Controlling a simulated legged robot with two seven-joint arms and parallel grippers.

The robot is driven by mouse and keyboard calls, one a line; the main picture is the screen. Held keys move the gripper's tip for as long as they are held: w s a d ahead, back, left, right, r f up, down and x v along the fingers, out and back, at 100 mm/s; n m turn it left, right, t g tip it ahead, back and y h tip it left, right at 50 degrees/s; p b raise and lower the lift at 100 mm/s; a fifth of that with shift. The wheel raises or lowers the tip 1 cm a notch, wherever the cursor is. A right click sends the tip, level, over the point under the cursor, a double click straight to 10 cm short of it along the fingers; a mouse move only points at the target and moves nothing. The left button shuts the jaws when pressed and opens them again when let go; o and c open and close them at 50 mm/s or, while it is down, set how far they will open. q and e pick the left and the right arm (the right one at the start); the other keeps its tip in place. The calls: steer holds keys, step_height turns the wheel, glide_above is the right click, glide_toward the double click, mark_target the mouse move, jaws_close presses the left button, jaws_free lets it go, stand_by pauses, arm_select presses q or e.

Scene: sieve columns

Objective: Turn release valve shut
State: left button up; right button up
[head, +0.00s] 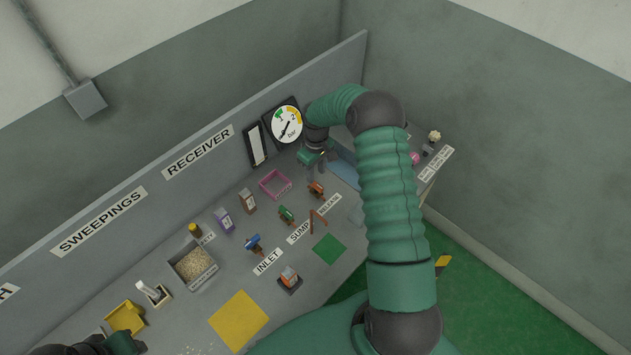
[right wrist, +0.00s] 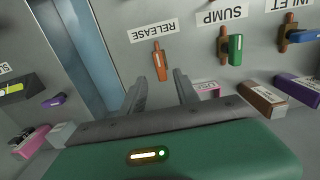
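The release valve (head: 316,188) has an orange handle and sits on the bench by the RELEASE label (head: 328,203). In the right wrist view, the orange handle (right wrist: 160,64) stands just beyond the fingertips, roughly lined up with the gap between them. My right gripper (head: 320,168) is above and behind the valve in the head view. In the wrist view its two fingers (right wrist: 159,84) are spread, with nothing between them. My left gripper (head: 125,344) is partly in view at the lower left edge, and its fingers are not clear.
The green sump valve (head: 287,215) and blue inlet valve (head: 253,243) stand nearby. A pressure gauge (head: 285,124) is on the back panel.

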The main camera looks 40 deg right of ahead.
mark_target(316, 184)
steer(key=f, duration=0.5)
steer(key=shift+s, duration=0.2)
steer(key=shift+f, duration=0.15)
steer(key=shift+w, duration=0.1)
jaws_close()
